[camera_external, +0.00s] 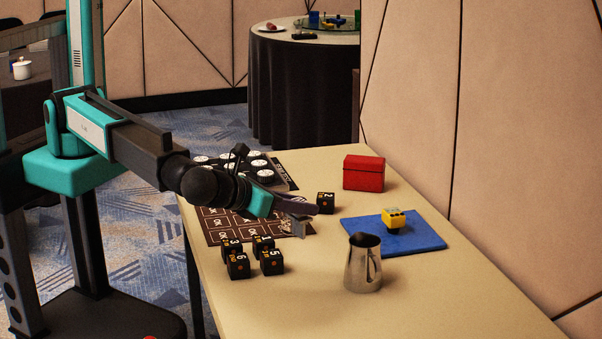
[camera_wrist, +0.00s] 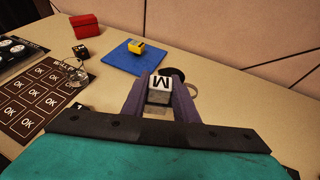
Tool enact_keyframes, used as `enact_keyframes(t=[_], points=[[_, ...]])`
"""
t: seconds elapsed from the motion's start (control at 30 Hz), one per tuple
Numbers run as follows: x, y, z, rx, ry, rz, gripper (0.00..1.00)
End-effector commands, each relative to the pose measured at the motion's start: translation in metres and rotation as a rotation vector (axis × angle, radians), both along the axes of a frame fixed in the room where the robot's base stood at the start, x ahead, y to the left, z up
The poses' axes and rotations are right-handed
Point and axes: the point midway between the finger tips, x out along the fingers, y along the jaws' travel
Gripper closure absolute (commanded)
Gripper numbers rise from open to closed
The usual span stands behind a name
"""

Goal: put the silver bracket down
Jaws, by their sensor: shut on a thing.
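My gripper (camera_external: 305,206) is shut on the silver bracket (camera_external: 293,207), which hangs between the two fingers above the table. In the external view the fingers partly hide the bracket. Its height over the table is hard to tell.
A dark OK mat (camera_external: 225,225) lies left, with a shiny object (camera_wrist: 76,74) at its edge. Several black number cubes (camera_external: 238,265) stand nearby. A steel jug (camera_external: 362,268), blue mat (camera_external: 425,238) with yellow block (camera_external: 393,217), and red box (camera_external: 363,174) stand right. Front table is clear.

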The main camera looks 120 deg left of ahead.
Motion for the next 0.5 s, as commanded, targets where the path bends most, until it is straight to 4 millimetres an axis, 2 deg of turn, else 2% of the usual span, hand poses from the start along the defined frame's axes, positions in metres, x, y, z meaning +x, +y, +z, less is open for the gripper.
enact_keyframes(t=[0.03,0.5], points=[[0.006,0.018,0.001,0.001,-0.001,0.019,1.0],[0.035,0.161,0.001,0.001,-0.001,0.147,1.0]])
